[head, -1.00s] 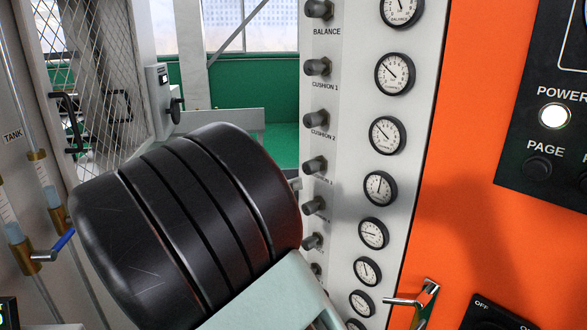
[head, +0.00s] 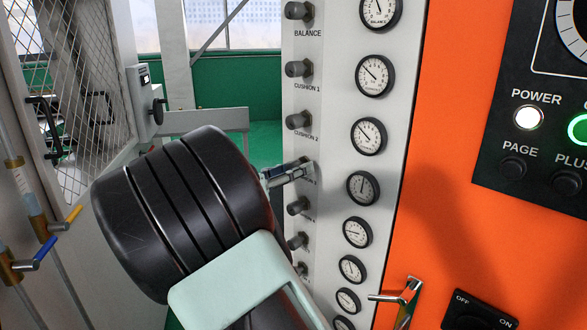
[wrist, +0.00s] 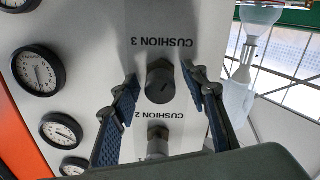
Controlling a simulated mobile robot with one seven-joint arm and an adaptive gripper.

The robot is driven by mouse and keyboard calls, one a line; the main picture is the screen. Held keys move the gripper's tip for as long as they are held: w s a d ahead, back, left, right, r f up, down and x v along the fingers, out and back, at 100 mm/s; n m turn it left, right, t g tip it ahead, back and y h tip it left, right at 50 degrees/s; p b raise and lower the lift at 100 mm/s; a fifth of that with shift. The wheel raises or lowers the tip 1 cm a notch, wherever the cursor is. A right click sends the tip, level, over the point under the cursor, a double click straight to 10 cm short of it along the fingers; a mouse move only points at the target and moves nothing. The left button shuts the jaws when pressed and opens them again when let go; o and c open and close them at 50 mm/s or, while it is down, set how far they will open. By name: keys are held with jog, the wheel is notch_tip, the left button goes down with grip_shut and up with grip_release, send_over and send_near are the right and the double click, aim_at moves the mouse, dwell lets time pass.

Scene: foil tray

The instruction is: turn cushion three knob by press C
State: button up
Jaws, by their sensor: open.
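The cushion three knob (wrist: 160,85) is a dark round knob below the upside-down CUSHION 3 label in the wrist view. My gripper (wrist: 160,77) is open, with one blue-padded finger on each side of this knob and a visible gap on both sides. Whether the fingertips reach past the knob's face is hard to tell. In the head view my gripper (head: 288,172) is at the knob column just below CUSHION 2, and it hides the cushion three knob there.
The cushion two knob (wrist: 157,140) sits close by between the fingers' lower parts. In the head view more knobs (head: 297,206) line the white panel (head: 325,120) above and below. A column of gauges (head: 363,188) stands to their right. An orange panel with a latch handle (head: 400,297) is further right.

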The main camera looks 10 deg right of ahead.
jog(key=shift+c, duration=0.5)
grip_shut()
jog(key=n+b, duration=0.2)
jog(key=n, duration=0.1)
jog(key=shift+n, duration=0.4)
jog(key=n, duration=0.4)
jog(key=shift+n, duration=0.3)
jog(key=n+p, duration=0.1)
jog(key=n, duration=0.4)
jog(key=shift+r+p, duration=0.2)
jog(key=shift+p, duration=0.2)
jog(key=shift+n+p, duration=1)
jog(key=shift+n, duration=1.1)
